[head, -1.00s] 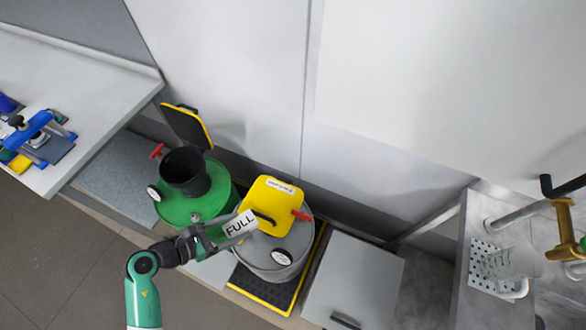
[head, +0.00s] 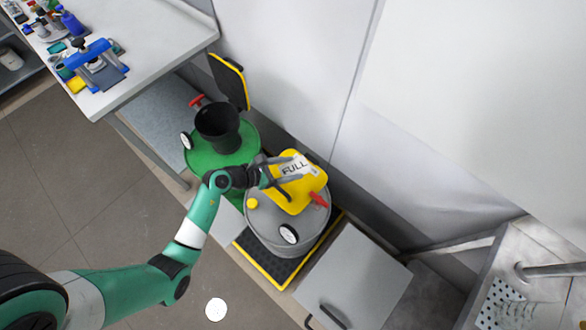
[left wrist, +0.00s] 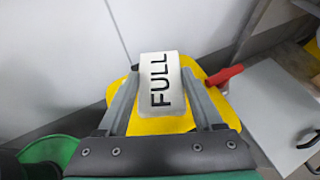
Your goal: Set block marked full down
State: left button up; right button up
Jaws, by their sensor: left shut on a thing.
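The white block marked FULL (head: 294,164) is between the fingers of my left gripper (head: 285,172), which is shut on it. In the left wrist view the block (left wrist: 160,88) shows its black lettering, with a grey finger on each side. It is over the yellow lid (head: 308,192) on top of the grey drum (head: 262,232). I cannot tell whether the block touches the lid. My right gripper is out of view.
A green drum (head: 213,158) with an open black funnel (head: 218,122) and raised lid (head: 229,80) stands at the left. Red handles are on both drums. A grey cabinet (head: 350,278) stands at the right, and a bench (head: 160,62) with tools at upper left.

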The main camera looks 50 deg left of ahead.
aim_at(293, 172)
pick_arm(q)
jog(key=shift+w+f, duration=0.45)
jog(key=shift+w, duration=0.05)
jog(key=shift+f, duration=0.15)
jog(key=shift+w+f+b, duration=0.2)
jog(key=shift+f+b, duration=0.95)
jog(key=shift+f, duration=0.5)
jog(key=shift+f, duration=0.2)
jog(key=o, duration=1.4)
jog(key=shift+c, duration=0.2)
jog(key=shift+r, duration=0.15)
